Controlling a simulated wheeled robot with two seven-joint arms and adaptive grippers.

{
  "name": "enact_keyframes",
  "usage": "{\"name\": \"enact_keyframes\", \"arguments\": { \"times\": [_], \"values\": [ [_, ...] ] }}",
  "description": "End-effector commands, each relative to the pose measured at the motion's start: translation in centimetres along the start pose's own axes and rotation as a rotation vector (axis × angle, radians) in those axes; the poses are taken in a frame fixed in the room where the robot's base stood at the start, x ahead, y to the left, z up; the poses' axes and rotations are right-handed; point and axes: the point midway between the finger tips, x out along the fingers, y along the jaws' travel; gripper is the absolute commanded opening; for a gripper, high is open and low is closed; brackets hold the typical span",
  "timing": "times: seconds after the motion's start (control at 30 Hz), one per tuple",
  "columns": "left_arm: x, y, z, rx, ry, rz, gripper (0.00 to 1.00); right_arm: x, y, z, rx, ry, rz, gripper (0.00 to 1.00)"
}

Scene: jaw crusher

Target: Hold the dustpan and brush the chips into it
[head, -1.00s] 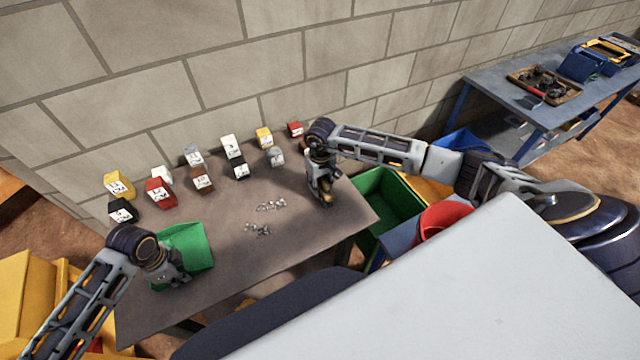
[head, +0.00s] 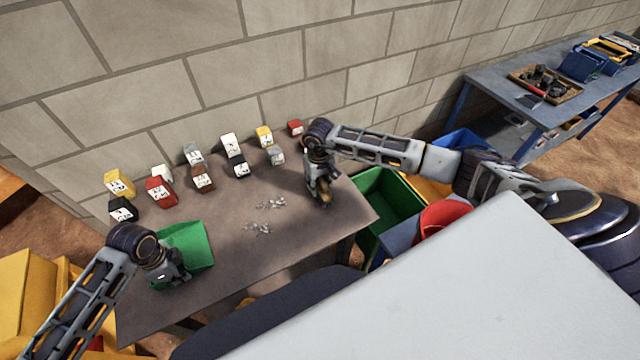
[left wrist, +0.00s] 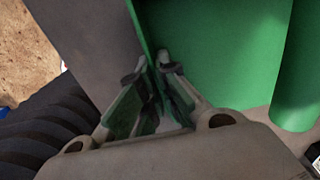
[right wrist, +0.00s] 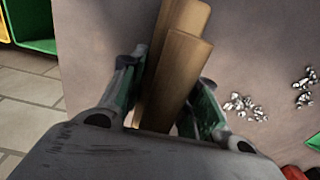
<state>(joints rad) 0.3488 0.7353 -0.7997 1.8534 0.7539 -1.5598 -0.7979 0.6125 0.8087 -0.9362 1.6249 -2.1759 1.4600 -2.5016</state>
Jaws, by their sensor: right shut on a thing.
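The green dustpan (head: 190,243) lies at the left end of the grey table. My left gripper (head: 178,274) is at its near edge; in the left wrist view, the fingers (left wrist: 153,72) close on the thin green wall of the dustpan (left wrist: 215,50). Silvery chips lie in two loose groups mid-table, one farther (head: 270,204) and one nearer (head: 258,229). My right gripper (head: 318,180) is right of the chips, shut on the wooden brush (right wrist: 178,70). The brush's lower end is hidden in the right wrist view, where chips (right wrist: 243,106) show at the right.
Several small labelled bins, such as a red one (head: 160,191) and a yellow one (head: 119,184), line the wall side of the table (head: 225,275). A green crate (head: 395,210) stands beyond its right end. The surface between dustpan and chips is clear.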

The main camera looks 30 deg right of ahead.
Motion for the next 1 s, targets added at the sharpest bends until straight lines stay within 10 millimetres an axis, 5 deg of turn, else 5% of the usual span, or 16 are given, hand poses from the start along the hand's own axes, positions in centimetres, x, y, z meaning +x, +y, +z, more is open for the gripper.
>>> {"name": "enact_keyframes", "arguments": {
  "times": [1.0],
  "values": [
    [0.0,0.0,0.0,0.000,0.000,0.000,0.00,0.0,-5.6,0.0,-0.001,0.001,0.000,0.00]
  ]
}}
